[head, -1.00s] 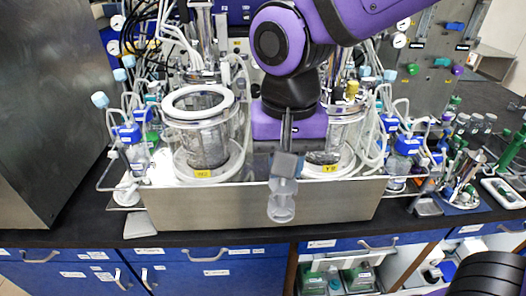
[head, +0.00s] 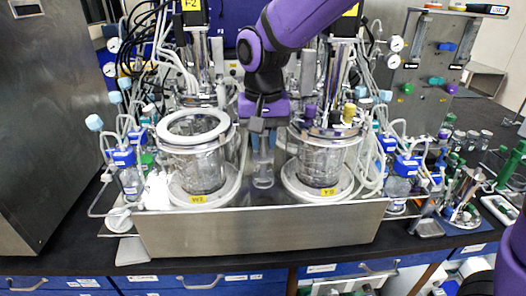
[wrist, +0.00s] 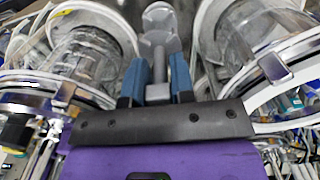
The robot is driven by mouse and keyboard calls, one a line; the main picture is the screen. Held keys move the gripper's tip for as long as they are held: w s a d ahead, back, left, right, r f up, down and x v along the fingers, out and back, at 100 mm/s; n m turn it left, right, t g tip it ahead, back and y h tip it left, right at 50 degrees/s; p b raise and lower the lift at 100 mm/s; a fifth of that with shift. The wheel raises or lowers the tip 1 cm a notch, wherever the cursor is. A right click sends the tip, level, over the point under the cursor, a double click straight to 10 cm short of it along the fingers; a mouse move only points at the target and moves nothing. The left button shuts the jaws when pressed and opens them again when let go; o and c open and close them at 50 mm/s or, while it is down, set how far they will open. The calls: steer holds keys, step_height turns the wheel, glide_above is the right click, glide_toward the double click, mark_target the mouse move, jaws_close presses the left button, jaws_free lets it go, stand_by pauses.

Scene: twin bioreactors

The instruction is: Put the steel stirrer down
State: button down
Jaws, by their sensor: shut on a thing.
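The steel stirrer (head: 263,174) hangs from my gripper (head: 264,142), a grey piece with a wider, rounded lower end. In the wrist view the blue fingers of my gripper (wrist: 157,82) are shut on the stirrer's grey shaft (wrist: 157,58), and its round end (wrist: 160,18) points away from the camera. In the head view the stirrer is upright between the two glass vessels, the left one (head: 197,165) and the right one (head: 322,160), behind the steel tray's front wall (head: 262,232). I cannot tell whether its lower end touches the tray floor.
Both vessels stand close on either side of my gripper, with metal posts and tubing behind. Blue-capped bottles (head: 127,172) stand at the left and more bottles (head: 398,182) at the right. The black bench top (head: 75,245) has free room at the front left.

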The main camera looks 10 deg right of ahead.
mark_target(263, 154)
steer(key=shift+f, duration=1.85)
steer(key=c, duration=1)
jaws_free()
steer(key=shift+o, duration=0.2)
